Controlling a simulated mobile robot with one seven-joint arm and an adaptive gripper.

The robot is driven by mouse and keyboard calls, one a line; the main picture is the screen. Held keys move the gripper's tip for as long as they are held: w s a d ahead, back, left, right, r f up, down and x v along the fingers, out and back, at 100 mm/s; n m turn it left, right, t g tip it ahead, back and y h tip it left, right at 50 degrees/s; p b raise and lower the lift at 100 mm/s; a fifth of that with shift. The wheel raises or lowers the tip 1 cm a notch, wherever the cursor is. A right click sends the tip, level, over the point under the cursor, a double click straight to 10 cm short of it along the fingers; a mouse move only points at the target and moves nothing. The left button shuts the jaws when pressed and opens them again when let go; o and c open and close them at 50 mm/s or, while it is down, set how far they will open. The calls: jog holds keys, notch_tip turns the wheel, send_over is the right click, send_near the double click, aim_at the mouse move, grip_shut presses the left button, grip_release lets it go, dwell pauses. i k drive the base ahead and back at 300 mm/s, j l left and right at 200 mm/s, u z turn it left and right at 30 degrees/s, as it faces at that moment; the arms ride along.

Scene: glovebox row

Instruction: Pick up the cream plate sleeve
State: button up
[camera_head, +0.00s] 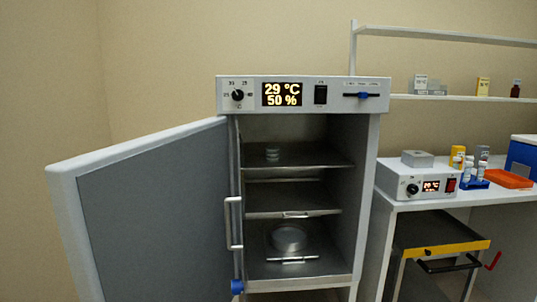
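I cannot pick out a cream plate sleeve with certainty. A small pale stack (272,154) stands on the upper shelf (315,162) of the open incubator (375,130), near the back. It is too small to tell what it is. A round grey lidded dish or pan (288,238) sits on the lowest shelf of the same cabinet. My gripper is not in view.
The incubator door (150,215) stands wide open to the left. On the right, a white bench holds a control box (418,183), a blue rack with vials (474,182) and an orange tray (508,178). A yellow-edged cart (440,248) stands below. Wall shelves (460,97) hold small boxes and bottles.

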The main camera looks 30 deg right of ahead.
aim_at(272, 153)
jog(key=l, duration=0.5)
jog(key=k+l+u, duration=0.1)
jog(key=l, duration=0.35)
jog(key=k+l, duration=0.1)
jog(key=l, duration=0.4)
jog(key=l+u, duration=0.1)
jog(key=l, duration=0.35)
jog(key=k+l, duration=0.15)
jog(key=l, duration=0.35)
jog(key=i+l, duration=0.1)
jog(key=l, duration=0.2)
jog(key=i+l, duration=0.1)
jog(key=l, duration=0.2)
jog(key=i+j, duration=0.15)
jog(key=i, duration=0.4)
jog(key=i+j, duration=0.2)
jog(key=i, duration=0.4)
